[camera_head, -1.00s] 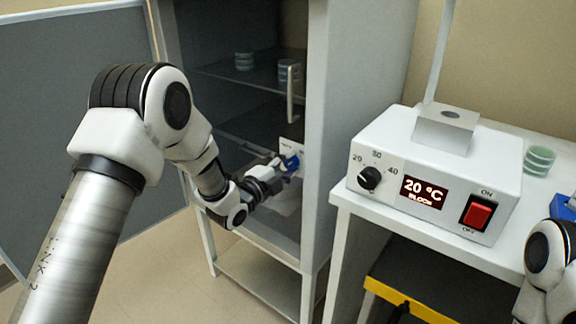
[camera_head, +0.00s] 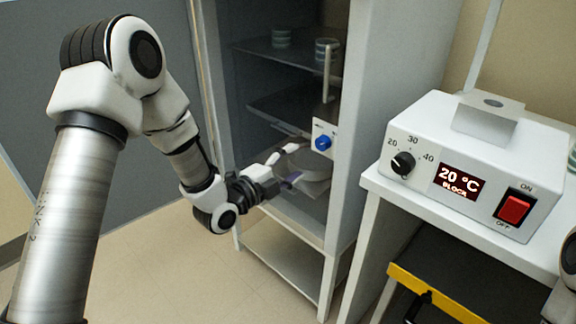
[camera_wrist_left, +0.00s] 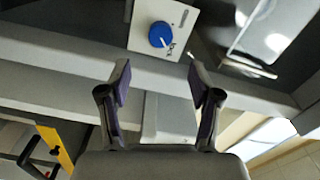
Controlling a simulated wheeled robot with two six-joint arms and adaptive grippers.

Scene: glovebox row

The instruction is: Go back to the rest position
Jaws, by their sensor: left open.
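The blue knob (camera_head: 323,143) on a white panel shows to the right of the gripper in the head view. In the left wrist view the knob (camera_wrist_left: 161,34) lies beyond the fingertips, apart from them. Part of my right arm shows at the right edge, but its gripper is out of view.
A white heating block unit (camera_head: 470,165) reading 20 °C, with a black dial and red switch, stands on the white table (camera_head: 400,193) at right. Stacked dishes (camera_head: 326,50) are inside the cabinet. A black and yellow object (camera_head: 425,290) is under the table. A grey partition stands at left.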

